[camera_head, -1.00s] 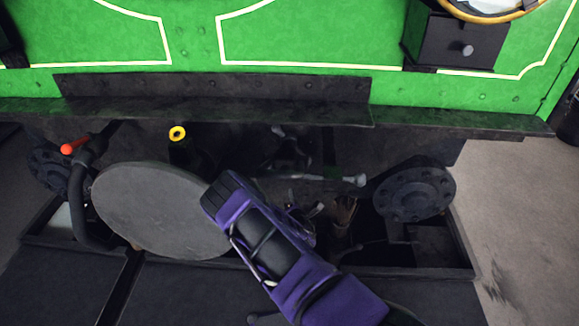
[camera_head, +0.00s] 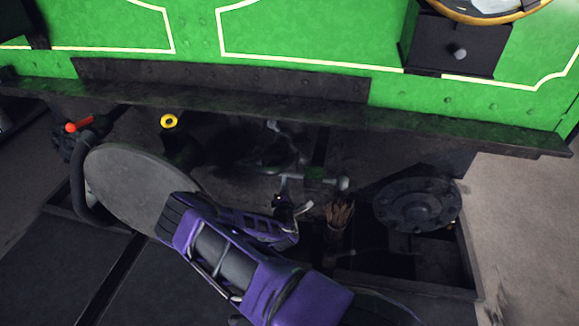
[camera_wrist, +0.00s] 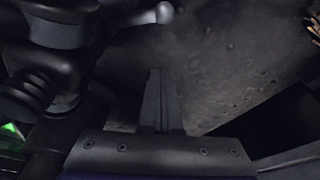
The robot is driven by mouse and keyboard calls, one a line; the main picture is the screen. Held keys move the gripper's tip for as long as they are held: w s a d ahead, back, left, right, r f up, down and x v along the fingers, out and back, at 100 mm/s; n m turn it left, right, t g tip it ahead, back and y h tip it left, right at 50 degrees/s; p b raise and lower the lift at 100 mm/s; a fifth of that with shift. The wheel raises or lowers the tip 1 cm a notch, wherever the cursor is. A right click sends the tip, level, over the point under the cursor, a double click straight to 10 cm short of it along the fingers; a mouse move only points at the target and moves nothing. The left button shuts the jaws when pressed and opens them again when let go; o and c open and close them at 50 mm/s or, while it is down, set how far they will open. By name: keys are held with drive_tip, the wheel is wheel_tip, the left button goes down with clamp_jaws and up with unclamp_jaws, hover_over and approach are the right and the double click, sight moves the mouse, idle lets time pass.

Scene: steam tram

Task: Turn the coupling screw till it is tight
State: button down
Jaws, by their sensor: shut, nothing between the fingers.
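The coupling screw's pale grey bar (camera_head: 312,178) runs across the dark gap under the green tram's beam, with a rounded knob at its right end. In the wrist view, a rounded bar end (camera_wrist: 150,16) shows at the top, and dark thick coupling parts (camera_wrist: 50,80) fill the left side. My gripper (camera_wrist: 160,75) is shut and empty, its fingers together below and apart from the bar end in that picture. In the head view, my gripper (camera_head: 281,201) is just below the bar; whether it touches is unclear there. The screw's thread cannot be made out.
A large grey round buffer plate (camera_head: 125,190) stands to the left, partly behind my arm. A dark bolted flange (camera_head: 417,204) is at the right. A brown bundle (camera_head: 340,215) stands close by my gripper.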

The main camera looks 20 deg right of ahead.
drive_tip(key=b+x, duration=0.2)
drive_tip(key=x, duration=0.8)
drive_tip(key=shift+s+d+r+p, duration=0.2)
drive_tip(key=shift+s+d+r, duration=0.2)
drive_tip(key=shift+s+d, duration=0.25)
drive_tip(key=shift+s+d+r+p, duration=0.15)
drive_tip(key=shift+s+d+r, duration=0.25)
drive_tip(key=shift+s+d, duration=0.25)
drive_tip(key=shift+d, duration=0.35)
